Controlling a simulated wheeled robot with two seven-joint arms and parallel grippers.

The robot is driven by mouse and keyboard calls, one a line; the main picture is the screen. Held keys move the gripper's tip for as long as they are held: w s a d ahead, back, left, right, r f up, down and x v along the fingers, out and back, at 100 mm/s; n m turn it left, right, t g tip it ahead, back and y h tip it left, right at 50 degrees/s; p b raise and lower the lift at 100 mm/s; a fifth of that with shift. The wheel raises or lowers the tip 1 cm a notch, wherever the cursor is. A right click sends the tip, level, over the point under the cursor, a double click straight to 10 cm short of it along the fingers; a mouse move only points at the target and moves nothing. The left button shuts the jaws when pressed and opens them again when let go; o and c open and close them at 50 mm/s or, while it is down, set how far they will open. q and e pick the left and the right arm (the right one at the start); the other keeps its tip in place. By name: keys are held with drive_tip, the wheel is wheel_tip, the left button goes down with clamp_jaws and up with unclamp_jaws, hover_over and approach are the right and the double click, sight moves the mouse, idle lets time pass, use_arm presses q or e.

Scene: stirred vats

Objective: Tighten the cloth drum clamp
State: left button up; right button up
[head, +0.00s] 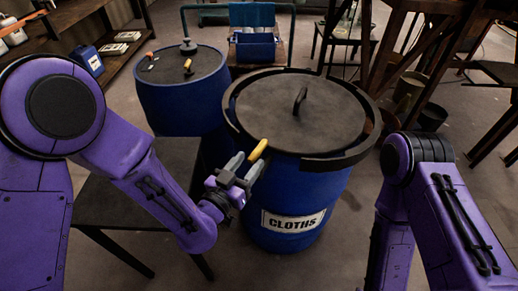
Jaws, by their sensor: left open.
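The blue cloth drum (285,195) stands in the middle of the head view with a white "CLOTHS" label on its front. A dark lid (290,105) with a loop handle covers its top. A black clamp ring (343,158) runs around the lid's rim. A yellow lever (258,150) sticks up at the front left of the rim. My left gripper (243,170) is open at the lever's lower end. I cannot tell whether its fingers touch the lever. My right gripper is out of view; only my right arm shows.
A second blue drum (183,95) stands behind to the left with small tools on its lid. A dark low table (105,205) is under my left arm. A cart with a blue bin (256,46) stands behind. Buckets (408,90) and wooden frames are at the right.

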sight(259, 147)
use_arm(q)
drive_tip(key=p+x, duration=0.1)
drive_tip(key=x, duration=0.4)
drive_tip(key=shift+w, duration=0.15)
drive_tip(key=shift+w+d, duration=0.3)
drive_tip(key=shift+w, duration=0.15)
clamp_jaws()
drive_tip(key=shift+f, duration=0.1)
